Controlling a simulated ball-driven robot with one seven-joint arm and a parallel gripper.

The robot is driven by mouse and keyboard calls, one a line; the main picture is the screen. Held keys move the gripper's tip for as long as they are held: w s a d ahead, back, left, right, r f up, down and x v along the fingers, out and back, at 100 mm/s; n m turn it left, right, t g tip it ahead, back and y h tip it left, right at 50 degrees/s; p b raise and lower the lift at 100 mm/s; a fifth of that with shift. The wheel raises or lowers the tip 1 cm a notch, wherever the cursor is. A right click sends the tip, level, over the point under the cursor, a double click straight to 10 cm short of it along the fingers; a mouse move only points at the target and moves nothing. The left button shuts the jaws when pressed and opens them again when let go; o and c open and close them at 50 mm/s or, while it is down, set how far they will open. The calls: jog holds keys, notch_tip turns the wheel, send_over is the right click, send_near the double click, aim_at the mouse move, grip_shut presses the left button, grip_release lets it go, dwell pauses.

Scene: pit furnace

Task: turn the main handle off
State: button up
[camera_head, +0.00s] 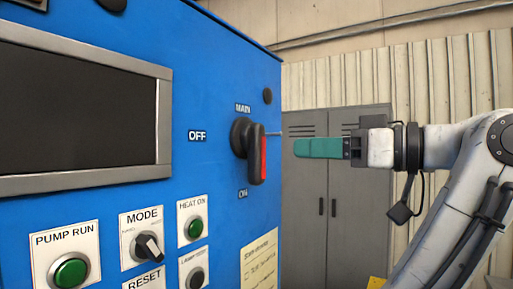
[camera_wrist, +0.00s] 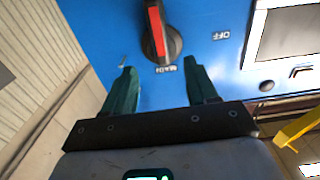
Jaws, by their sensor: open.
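The main handle (camera_head: 262,155) is a black rotary handle with a red stripe on the blue panel (camera_head: 221,100). It points down toward the ON label (camera_head: 243,193); the OFF label (camera_head: 197,135) is to its left and MAIN is above it. In the wrist view the panel appears upside down, with the handle (camera_wrist: 157,30) at top centre. My gripper (camera_head: 298,147) has teal fingers and is to the right of the handle in the head view, apart from it. In the wrist view its fingers (camera_wrist: 158,66) are spread and empty, with the handle beyond the gap.
A dark screen (camera_head: 80,110) fills the panel's left. Below are the pump run button (camera_head: 70,271), mode knob (camera_head: 149,246) and heat on button (camera_head: 194,228). A grey cabinet (camera_head: 325,215) stands behind. A yellow bar (camera_wrist: 302,122) shows at right in the wrist view.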

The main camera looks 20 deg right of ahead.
aim_at(263, 148)
jog(key=p+x, duration=0.3)
jog(key=x, duration=0.7)
jog(key=shift+f, duration=0.1)
jog(key=shift+s, duration=0.1)
grip_shut()
dwell(0.3)
